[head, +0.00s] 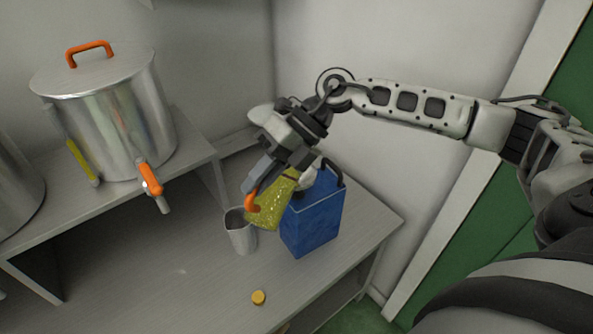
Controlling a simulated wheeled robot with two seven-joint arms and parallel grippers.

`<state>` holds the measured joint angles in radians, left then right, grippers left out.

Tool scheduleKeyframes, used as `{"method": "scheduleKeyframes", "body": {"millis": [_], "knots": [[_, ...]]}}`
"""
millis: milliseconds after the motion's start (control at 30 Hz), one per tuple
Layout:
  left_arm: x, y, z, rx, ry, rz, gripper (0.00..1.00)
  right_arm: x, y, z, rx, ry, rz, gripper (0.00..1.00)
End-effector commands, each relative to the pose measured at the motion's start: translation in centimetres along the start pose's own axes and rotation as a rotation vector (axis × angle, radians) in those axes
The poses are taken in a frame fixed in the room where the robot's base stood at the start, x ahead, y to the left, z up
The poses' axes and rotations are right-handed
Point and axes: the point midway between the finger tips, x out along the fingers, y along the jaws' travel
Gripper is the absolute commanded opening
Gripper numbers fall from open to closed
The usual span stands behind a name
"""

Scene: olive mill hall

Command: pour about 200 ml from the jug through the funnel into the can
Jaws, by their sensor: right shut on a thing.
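My right gripper (256,182) is shut on the orange handle of the jug. The jug (270,207) is see-through with yellow-green contents, and it is tilted, its upper end leaning right toward the can. The blue can (316,219) stands on the bench with a dark handle on top. I cannot tell whether liquid is flowing. My left gripper is not in view.
A grey metal cup (240,232) stands close left of the jug. A small yellow cap (258,297) lies on the bench (185,285) at the front. A large steel drum (110,115) with an orange-handled tap (150,178) stands on a raised shelf at left. The bench's front left is clear.

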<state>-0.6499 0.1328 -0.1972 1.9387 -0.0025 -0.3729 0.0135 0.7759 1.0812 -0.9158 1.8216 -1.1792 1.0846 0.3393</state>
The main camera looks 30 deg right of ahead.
Motion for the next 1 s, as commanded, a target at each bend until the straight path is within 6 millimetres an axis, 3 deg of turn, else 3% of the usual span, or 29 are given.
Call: {"method": "scheduleKeyframes", "body": {"millis": [1000], "knots": [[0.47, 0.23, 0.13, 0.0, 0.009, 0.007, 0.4, -0.56, 0.0, 0.29, 0.035, 0.016, 0.085, 0.0]]}}
